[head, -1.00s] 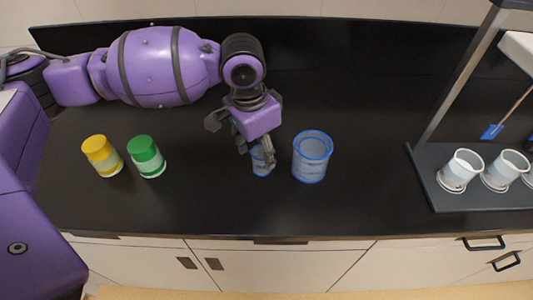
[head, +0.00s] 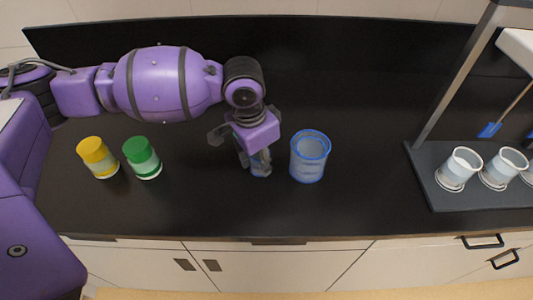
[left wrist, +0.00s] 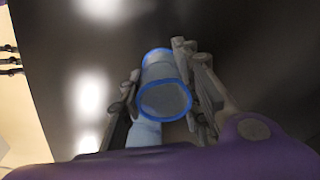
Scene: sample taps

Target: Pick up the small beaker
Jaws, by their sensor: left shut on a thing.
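The small beaker (head: 260,171) is clear with a blue rim and stands left of a larger beaker in the head view. My left gripper (head: 257,160) reaches down over it and is shut on it, its fingers hiding most of the glass. In the left wrist view the small beaker (left wrist: 165,98) shows its blue rim and open mouth between the two fingers (left wrist: 162,82). It appears to be at counter level; I cannot tell if it touches the counter. My right gripper is not in view.
The large blue-rimmed beaker (head: 308,160) stands close right of my left gripper. A dark rack base (head: 445,196) with white cups is at right. The front counter is clear.

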